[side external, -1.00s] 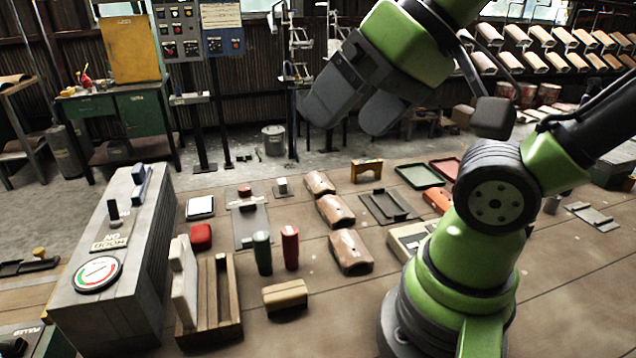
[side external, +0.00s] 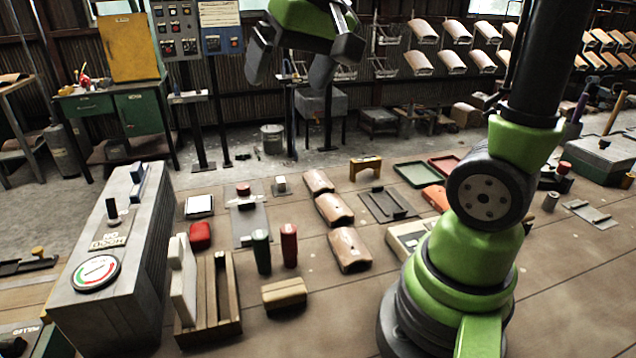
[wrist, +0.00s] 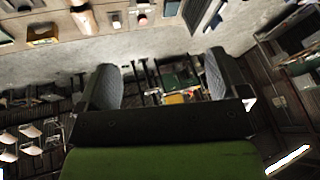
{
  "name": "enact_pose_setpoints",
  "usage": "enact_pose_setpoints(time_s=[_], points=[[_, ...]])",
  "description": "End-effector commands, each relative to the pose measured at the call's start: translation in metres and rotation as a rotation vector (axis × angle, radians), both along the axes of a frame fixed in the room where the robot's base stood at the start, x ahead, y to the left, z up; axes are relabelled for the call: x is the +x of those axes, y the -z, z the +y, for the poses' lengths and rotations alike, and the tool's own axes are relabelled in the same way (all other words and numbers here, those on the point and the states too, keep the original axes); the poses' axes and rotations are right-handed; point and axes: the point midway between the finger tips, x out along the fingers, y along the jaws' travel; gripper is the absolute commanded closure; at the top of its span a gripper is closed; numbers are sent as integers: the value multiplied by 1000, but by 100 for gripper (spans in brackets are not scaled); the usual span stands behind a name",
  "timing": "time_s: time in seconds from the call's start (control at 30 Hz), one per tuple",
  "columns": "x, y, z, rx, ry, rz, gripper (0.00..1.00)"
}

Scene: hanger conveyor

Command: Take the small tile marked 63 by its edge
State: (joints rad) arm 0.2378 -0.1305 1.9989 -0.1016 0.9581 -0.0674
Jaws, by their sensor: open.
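My gripper (side external: 291,70) is open and empty, high above the far part of the table in the side external view. Its two dark fingers are spread well apart and touch nothing. In the wrist view the gripper (wrist: 161,78) shows both padded fingers with only background between them. I cannot make out a tile marked 63 in either view; markings on the small items are too small to read. A wooden rack (side external: 228,318) stands at the front left of the table, with upright pale slabs (side external: 181,284) at its left side.
A grey concrete block (side external: 125,275) with a dial stands at left. Green (side external: 261,252) and red (side external: 289,246) cylinders, a tan block (side external: 284,293), brown curved pieces (side external: 349,250) and a green tray (side external: 416,174) sit on the table. Loaded hangers (side external: 457,32) hang behind. Front centre is clear.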

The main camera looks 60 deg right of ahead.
Motion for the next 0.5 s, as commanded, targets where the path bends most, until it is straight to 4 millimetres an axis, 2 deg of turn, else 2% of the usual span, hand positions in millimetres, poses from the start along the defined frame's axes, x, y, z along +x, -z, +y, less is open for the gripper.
enact_pose_setpoints(time_s=[0.03,0.1,0.23,0.37,0.5], points=[[17,8,-17,-5,28,33,7],[38,19,-40,-14,60,69,7],[69,50,-87,-25,117,139,7],[88,92,-138,-27,173,209,7],[93,146,-189,-24,228,281,7]])
